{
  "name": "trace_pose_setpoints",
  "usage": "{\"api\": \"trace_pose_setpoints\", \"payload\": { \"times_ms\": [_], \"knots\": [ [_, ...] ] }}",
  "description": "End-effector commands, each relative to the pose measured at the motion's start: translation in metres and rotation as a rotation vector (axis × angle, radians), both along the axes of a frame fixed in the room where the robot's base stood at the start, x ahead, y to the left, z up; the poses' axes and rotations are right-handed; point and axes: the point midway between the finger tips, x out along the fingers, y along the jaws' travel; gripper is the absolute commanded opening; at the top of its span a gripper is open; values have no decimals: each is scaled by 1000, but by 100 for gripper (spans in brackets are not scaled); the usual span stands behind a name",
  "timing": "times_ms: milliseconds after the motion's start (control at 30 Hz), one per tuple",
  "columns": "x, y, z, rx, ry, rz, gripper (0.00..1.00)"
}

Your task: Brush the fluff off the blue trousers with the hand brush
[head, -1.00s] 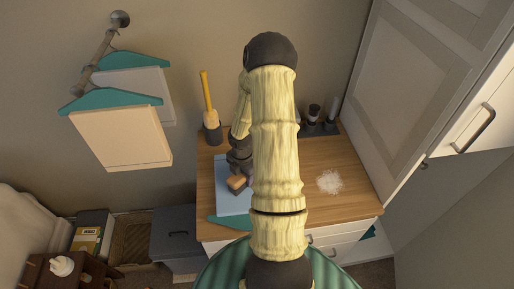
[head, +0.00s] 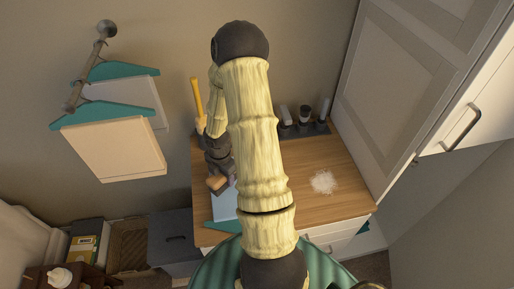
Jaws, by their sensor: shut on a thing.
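The blue trousers (head: 225,205) lie flat on the left part of the wooden dresser top, partly hidden behind my arm. My gripper (head: 219,167) is shut on the hand brush (head: 217,184), a small brown block, at the left side of the trousers. I cannot tell whether its bristles touch the cloth. A pile of white fluff (head: 323,182) lies on the bare wood to the right of my arm, apart from the trousers. Any fluff on the trousers is too small or too hidden to make out.
A yellow-handled thing (head: 197,97) stands at the dresser's back left, close to my gripper. A dark rack (head: 304,127) with bottles stands at the back. Garments on teal hangers (head: 110,145) hang at the left. A tall white cabinet (head: 410,90) bounds the right.

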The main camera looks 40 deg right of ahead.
Motion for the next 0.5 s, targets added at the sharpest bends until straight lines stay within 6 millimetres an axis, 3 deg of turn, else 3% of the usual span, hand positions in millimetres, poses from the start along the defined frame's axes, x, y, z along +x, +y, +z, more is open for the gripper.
{"api": "trace_pose_setpoints", "payload": {
  "times_ms": [33, 300, 500],
  "knots": [
    [1, 2, 10, 0, -1, 5, 26],
    [1, 2, 33, 0, -1, 6, 26],
    [1, 2, 39, 0, -1, 5, 26]
  ]
}}
